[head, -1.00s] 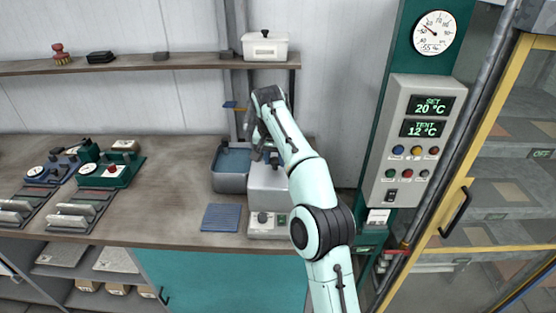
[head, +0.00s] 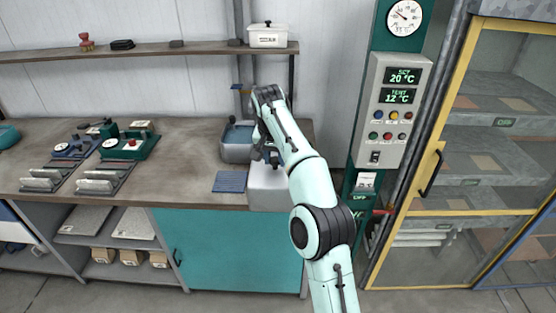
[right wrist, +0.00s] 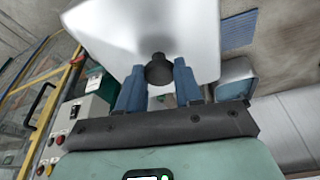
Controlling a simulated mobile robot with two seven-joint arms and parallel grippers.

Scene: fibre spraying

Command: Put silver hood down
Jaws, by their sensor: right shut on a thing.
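The silver hood (head: 268,190) is a pale box with a black knob on top. It hangs in front of or over the bench's front edge in the head view; I cannot tell its height. My right gripper (head: 273,157) is at its top. In the right wrist view, the blue fingers of the right gripper (right wrist: 158,76) are shut on the hood's black knob (right wrist: 159,68), and the hood (right wrist: 150,25) fills the upper middle. The hood hides what is behind and below it. My left gripper is not in view.
A blue ribbed mat (head: 230,182) and a grey tub (head: 236,153) are left of the hood on the bench (head: 180,165). Green devices (head: 130,145) stand further left. A control column (head: 390,105) and a yellow-framed cabinet (head: 480,150) are to the right. The bench middle is clear.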

